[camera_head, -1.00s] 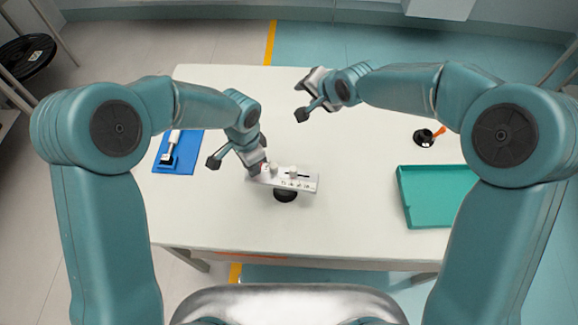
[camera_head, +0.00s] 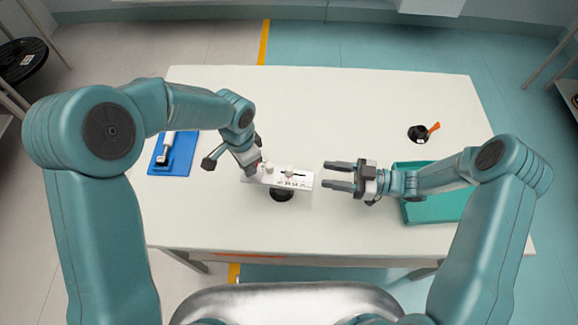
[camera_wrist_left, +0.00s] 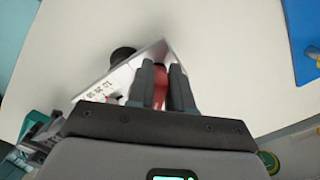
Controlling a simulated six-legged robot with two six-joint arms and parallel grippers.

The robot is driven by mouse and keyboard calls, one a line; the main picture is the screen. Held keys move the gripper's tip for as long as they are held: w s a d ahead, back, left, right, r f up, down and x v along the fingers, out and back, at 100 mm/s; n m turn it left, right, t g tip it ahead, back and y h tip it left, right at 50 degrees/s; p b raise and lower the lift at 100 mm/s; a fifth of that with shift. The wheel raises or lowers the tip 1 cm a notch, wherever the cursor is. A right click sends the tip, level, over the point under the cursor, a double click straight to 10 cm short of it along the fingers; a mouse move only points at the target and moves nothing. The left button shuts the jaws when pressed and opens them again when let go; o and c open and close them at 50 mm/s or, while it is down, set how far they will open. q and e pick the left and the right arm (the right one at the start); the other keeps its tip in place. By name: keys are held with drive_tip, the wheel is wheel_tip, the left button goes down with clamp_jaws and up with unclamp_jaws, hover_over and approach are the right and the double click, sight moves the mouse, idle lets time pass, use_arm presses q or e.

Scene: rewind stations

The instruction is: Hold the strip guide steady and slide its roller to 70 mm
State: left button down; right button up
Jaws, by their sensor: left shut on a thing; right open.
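My left gripper (camera_head: 256,170) is shut on the guide's left end. The left wrist view shows its two dark fingers (camera_wrist_left: 161,88) around a red part, with the guide (camera_wrist_left: 125,75) behind them. My right gripper (camera_head: 328,174) is open and empty, its fingers pointing left, a short gap from the guide's right end.
A blue mat (camera_head: 183,161) with a white-handled tool (camera_head: 167,147) lies at the left. A green tray (camera_head: 428,209) is at the right, partly under my right arm. A black item with an orange part (camera_head: 418,133) stands behind it. The back middle of the table is clear.

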sight(289, 168)
drive_tip(key=a, duration=0.3)
drive_tip(key=w+a, duration=0.1)
drive_tip(key=a, duration=0.3)
drive_tip(key=w+a, duration=0.1)
drive_tip(key=a, duration=0.3)
drive_tip(key=shift+w+a, duration=0.15)
drive_tip(key=shift+a, duration=0.1)
